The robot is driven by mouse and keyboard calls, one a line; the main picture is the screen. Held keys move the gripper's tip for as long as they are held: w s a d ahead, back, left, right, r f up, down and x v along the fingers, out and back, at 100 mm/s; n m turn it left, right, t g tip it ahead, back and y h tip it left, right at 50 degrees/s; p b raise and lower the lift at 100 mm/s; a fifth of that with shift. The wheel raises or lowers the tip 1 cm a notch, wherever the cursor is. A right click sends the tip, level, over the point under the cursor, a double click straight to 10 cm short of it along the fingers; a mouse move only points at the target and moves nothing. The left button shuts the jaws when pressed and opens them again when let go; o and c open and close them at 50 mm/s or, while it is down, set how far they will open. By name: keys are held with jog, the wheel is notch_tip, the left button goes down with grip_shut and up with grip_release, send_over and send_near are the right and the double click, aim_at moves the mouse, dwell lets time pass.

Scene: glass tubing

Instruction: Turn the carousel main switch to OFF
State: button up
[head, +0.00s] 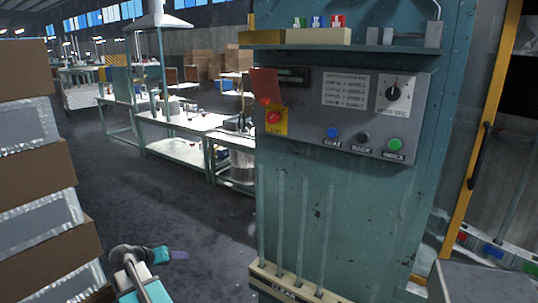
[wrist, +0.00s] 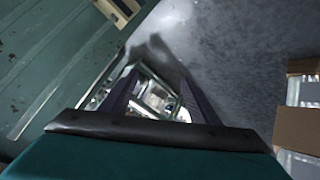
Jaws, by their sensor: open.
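The control panel (head: 345,112) is on the teal carousel cabinet (head: 340,215) in the head view. A red rotary switch (head: 273,117) on a yellow plate sits at the panel's left end. A red flap or tag (head: 265,83) is just above it. Which position the red switch points to is too small to read. My gripper (head: 180,255) is low at the left of the cabinet, well below and left of the switch, touching nothing visible. In the wrist view my gripper (wrist: 157,85) has its fingers apart with nothing held; the switch is out of that view.
The panel also has a black dial (head: 393,92) and blue (head: 332,132), black (head: 363,137) and green (head: 394,144) buttons. A shelf (head: 350,48) overhangs it. Glass tubes (head: 303,235) stand against the cabinet front. Stacked boxes (head: 40,190) are at left. Floor between is clear.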

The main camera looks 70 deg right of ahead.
jog(key=s+d+r+m+g+h, duration=0.15)
jog(key=s+d+r+m, duration=0.35)
jog(key=r, duration=0.6)
jog(key=s+d+r+g+h, duration=0.15)
jog(key=s+d+r, duration=0.25)
jog(key=d+r, duration=0.5)
jog(key=s+d+r+m+h, duration=0.3)
jog(key=s+d+r, duration=0.1)
jog(key=r, duration=1)
jog(key=m+g+h, duration=0.1)
jog(key=m+g, duration=0.2)
send_near(270, 118)
jog(key=a, duration=0.5)
jog(key=shift+w+d, duration=0.15)
jog(key=shift+w, duration=0.3)
jog(key=shift+d, duration=0.1)
jog(key=p+x, duration=0.1)
jog(key=x, duration=0.5)
jog(key=p+x, duration=0.2)
jog(key=x, duration=0.5)
jog(key=shift+w+d, duration=0.1)
jog(key=shift+d, duration=0.3)
jog(key=c, duration=1.1)
jog(key=shift+o, duration=0.2)
